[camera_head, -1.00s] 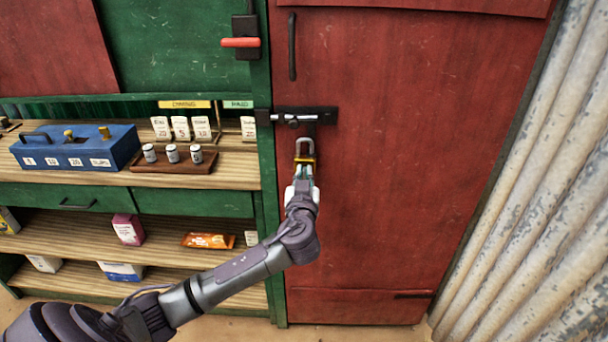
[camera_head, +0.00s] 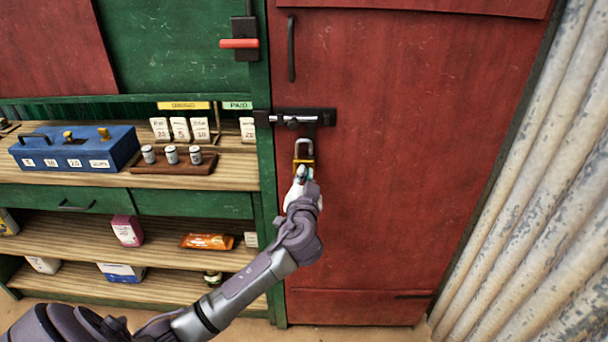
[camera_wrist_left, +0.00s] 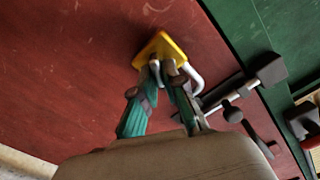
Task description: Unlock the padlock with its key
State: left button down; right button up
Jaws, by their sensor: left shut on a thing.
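The padlock (camera_head: 306,162) has a yellow brass body and a pale metal shackle, and it sits against the red door below the black bolt (camera_head: 316,117). It also shows in the left wrist view (camera_wrist_left: 160,46), just beyond my fingertips. My left gripper (camera_head: 302,174) is at the lower front of the padlock body. In the left wrist view its teal fingers (camera_wrist_left: 161,80) are shut on the small grey key (camera_wrist_left: 155,68), which is mostly hidden between the tips and points at the padlock. I cannot tell how deep the key sits or whether the shackle is open. My right gripper is out of view.
The red door (camera_head: 400,200) has a black handle (camera_head: 292,47). Left of it are a green stall with wooden shelves, a blue cash box (camera_head: 75,148) and a weight tray (camera_head: 172,167). Corrugated metal (camera_head: 540,190) closes the right side. The door front is otherwise clear.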

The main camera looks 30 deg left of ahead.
pick_arm(q)
jog(key=shift+w+d+f+m+p, duration=0.15)
jog(key=shift+m+p, duration=1.2)
jog(key=shift+m, duration=1.7)
jog(key=shift+s+d+f+m+p, duration=0.1)
jog(key=shift+m+p, duration=1.2)
jog(key=shift+m, duration=1.75)
jog(key=shift+f, duration=0.1)
jog(key=c, duration=1.2)
grip_release()
jog(key=shift+w, duration=0.1)
jog(key=shift+c, duration=0.2)
jog(key=v, duration=1.2)
